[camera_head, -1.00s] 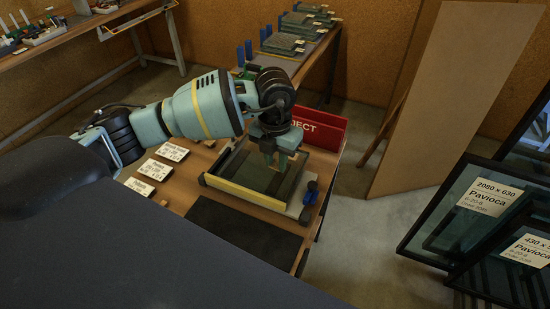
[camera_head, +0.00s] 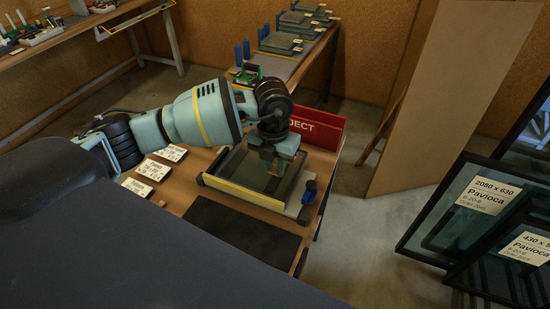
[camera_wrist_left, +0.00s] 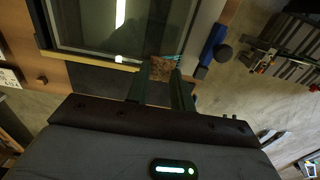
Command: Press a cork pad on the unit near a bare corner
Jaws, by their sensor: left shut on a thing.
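The glass unit (camera_head: 240,168) lies flat on the work table in a yellow-edged fixture (camera_head: 245,194). It also shows at the upper left of the left wrist view (camera_wrist_left: 90,25), with a bright reflection on it. My left gripper (camera_head: 272,166) points down over the unit in the head view. In the left wrist view my left gripper (camera_wrist_left: 160,74) is shut on a small brown cork pad (camera_wrist_left: 161,66), close to a corner of the unit. I cannot tell whether the pad touches the glass. My right gripper is not in view.
A blue clamp (camera_head: 309,190) with a dark knob sits at the fixture's right corner. A dark mat (camera_head: 240,232) lies in front, with white label cards (camera_head: 153,169) to the left. Framed panes (camera_head: 475,200) lean at the right.

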